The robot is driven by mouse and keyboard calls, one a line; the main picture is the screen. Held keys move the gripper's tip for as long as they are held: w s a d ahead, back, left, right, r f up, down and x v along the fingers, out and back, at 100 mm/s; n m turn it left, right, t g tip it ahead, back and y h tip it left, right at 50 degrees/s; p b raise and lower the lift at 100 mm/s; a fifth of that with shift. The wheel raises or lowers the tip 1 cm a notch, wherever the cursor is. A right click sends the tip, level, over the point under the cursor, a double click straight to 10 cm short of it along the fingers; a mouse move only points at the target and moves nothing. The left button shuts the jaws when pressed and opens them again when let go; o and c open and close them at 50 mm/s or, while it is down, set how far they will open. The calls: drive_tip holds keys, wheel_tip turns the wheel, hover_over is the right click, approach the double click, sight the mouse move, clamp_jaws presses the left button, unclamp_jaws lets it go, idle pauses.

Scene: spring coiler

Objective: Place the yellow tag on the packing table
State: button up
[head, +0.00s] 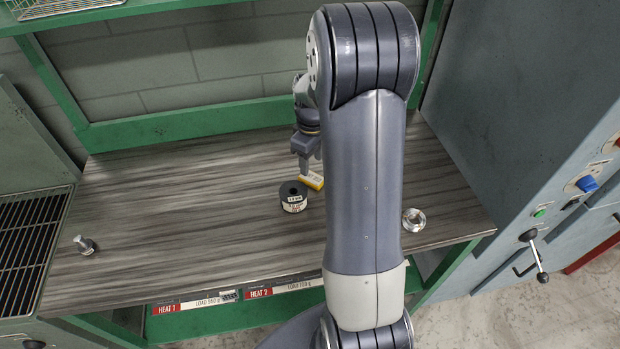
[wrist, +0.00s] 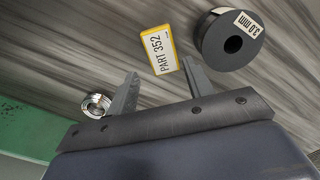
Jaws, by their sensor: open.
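The yellow tag (head: 312,181), with a white face, is on the wood-grain table (head: 190,215), just right of a black spool. In the wrist view the tag (wrist: 161,49) reads "PART 352" and sits just beyond my fingertips, near the gap between them. My gripper (head: 305,168) points down over the tag, its jaws apart and empty. Both fingers of my gripper (wrist: 160,72) show in the wrist view. I cannot tell whether a finger touches the tag. My arm hides part of the table in the head view.
The black spool (head: 293,197), labelled "3.0 mm" in the wrist view (wrist: 231,42), stands close beside the tag. A silver ring (head: 413,219) lies right of my arm. A metal bolt-like part (head: 84,245) lies far left. The table's left middle is clear.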

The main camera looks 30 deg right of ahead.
sight(312, 177)
drive_tip(key=f+p, duration=0.1)
drive_tip(key=f, duration=0.4)
drive_tip(key=shift+s+f, duration=0.1)
drive_tip(key=shift+s, duration=0.1)
drive_tip(key=c, duration=0.8)
